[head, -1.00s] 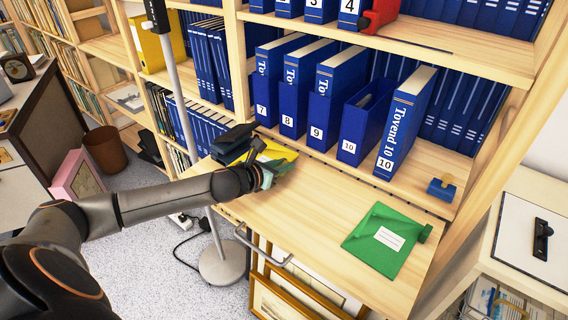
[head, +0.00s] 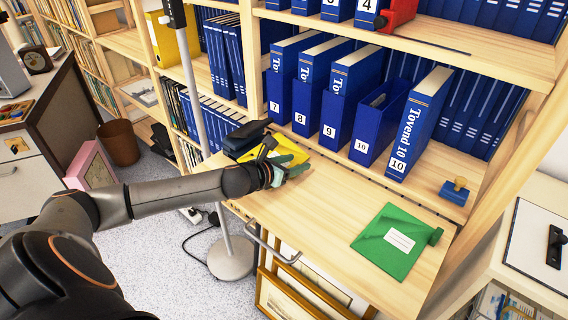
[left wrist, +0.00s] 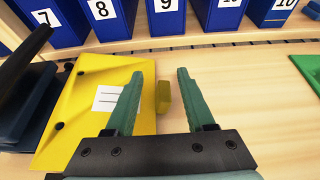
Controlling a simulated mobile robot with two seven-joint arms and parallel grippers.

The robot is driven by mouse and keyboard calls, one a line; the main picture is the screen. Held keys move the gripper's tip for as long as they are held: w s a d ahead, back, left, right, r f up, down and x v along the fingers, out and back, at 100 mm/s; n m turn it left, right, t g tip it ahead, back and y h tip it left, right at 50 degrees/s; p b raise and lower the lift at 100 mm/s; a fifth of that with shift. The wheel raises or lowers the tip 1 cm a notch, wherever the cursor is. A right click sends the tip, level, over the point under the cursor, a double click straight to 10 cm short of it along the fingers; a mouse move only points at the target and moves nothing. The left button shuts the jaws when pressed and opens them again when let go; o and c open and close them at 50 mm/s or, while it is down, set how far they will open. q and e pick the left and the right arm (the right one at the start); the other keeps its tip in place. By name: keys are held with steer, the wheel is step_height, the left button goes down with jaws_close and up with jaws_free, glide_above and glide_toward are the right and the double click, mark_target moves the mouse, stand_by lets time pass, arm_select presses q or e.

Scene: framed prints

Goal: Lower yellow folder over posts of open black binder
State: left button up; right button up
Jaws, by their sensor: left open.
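The yellow folder (head: 302,156) lies on the wooden desk shelf, partly hidden by my gripper in the head view. In the left wrist view the folder (left wrist: 92,125) shows a white label, two dark holes near its left edge and a small yellow block (left wrist: 163,97) at its right side. The black binder (head: 247,138) is at the folder's left; only its dark edge (left wrist: 18,100) shows in the left wrist view, and its posts cannot be made out. My left gripper (head: 291,170) is open; in the left wrist view its green fingers (left wrist: 159,80) stand either side of the block, apart from it.
Blue numbered binders (head: 340,105) stand on the shelf behind. A green folder (head: 397,242) lies at the desk's right, with a blue stamp-like object (head: 455,191) behind it. A lamp pole (head: 192,80) rises at the left. The middle of the desk is clear.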

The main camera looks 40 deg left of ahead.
arm_select(q)
steer(key=v, duration=0.9)
steer(key=shift+s+p, duration=0.25)
steer(key=shift+p, duration=0.1)
steer(key=shift+p+v, duration=0.65)
steer(key=shift+v, duration=0.3)
steer(key=shift+s+r, duration=0.25)
steer(key=shift+s, duration=0.1)
